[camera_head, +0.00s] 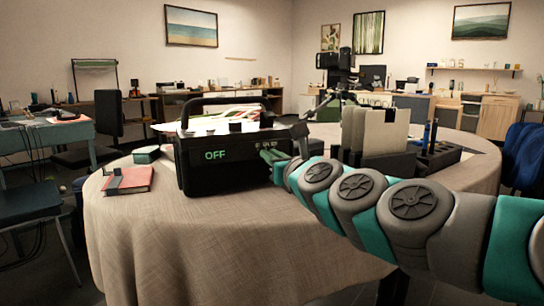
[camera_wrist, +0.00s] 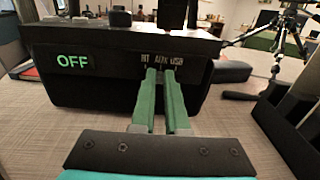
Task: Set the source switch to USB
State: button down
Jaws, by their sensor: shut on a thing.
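A black box-shaped device (camera_head: 225,165) with a carry handle stands on the round table, its front showing a green lit "OFF" display. The display also shows in the wrist view (camera_wrist: 72,62). Small white labels (camera_wrist: 162,58) at the right of the front read roughly BT, AUX, USB. My gripper (camera_wrist: 160,73) reaches the front just below these labels, its green fingers close together. It is shut on the small source switch there, which the fingertips hide, so I cannot tell its position. In the head view my gripper (camera_head: 272,152) meets the device's right front.
The tablecloth-covered table (camera_head: 200,240) has clear room in front of the device. A red book (camera_head: 130,180) lies to the left. To the right stand upright boards in a dark holder (camera_head: 385,163) and a black pen rack (camera_head: 437,155). A tripod (camera_wrist: 285,40) stands behind.

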jog(key=shift+w+d+p, duration=0.15)
jog(key=shift+w+d, duration=0.1)
jog(key=shift+d, duration=0.3)
jog(key=shift+w+d+p, duration=0.15)
jog(key=shift+w+d, duration=0.1)
jog(key=shift+d, duration=0.25)
jog(key=c, duration=0.9)
grip_release()
jog(key=shift+d, duration=0.1)
jog(key=shift+v, duration=3.85)
